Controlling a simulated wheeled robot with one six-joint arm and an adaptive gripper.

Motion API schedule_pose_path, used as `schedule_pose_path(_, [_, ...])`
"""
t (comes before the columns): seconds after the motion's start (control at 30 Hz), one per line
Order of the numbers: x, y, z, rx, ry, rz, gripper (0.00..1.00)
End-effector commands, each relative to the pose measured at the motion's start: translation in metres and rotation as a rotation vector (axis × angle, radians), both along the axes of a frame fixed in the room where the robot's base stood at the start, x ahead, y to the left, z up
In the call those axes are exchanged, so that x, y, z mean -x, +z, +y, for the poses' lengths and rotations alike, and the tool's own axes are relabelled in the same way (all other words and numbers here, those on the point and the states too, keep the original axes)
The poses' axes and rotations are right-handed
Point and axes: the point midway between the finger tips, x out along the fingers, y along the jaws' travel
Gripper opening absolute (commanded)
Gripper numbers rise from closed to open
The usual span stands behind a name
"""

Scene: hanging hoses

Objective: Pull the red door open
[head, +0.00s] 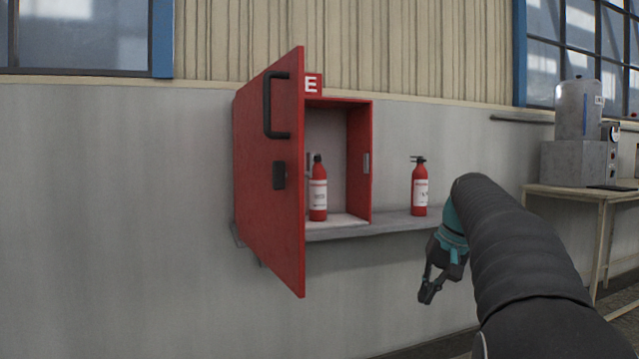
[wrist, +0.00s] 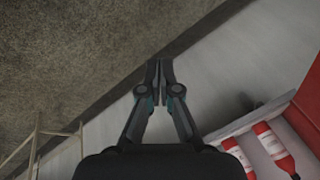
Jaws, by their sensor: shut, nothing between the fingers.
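The red door (head: 270,165) of a red wall cabinet (head: 358,150) stands wide open in the head view, swung out from its left side. It has a black bar handle (head: 270,105) and a dark latch (head: 279,175) on its outer face. My gripper (head: 426,294) is to the right of the door and lower than the cabinet floor, pointing down and touching nothing. Its fingertips (wrist: 160,66) are together and empty in the wrist view.
A red extinguisher (head: 318,190) stands inside the cabinet and another (head: 419,188) on the grey ledge (head: 375,226) to its right. A table (head: 590,191) with a metal urn (head: 578,108) is at the right. The wall below the ledge is bare.

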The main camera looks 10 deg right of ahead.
Motion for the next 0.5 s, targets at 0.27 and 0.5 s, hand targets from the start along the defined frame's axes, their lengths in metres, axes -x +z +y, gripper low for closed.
schedule_pose_path(0.27, [-0.025, 0.059, 0.021, -0.466, -0.078, -0.224, 0.0])
schedule_pose_path(0.5, [-0.04, 0.143, 0.063, -0.853, -0.009, -0.406, 0.0])
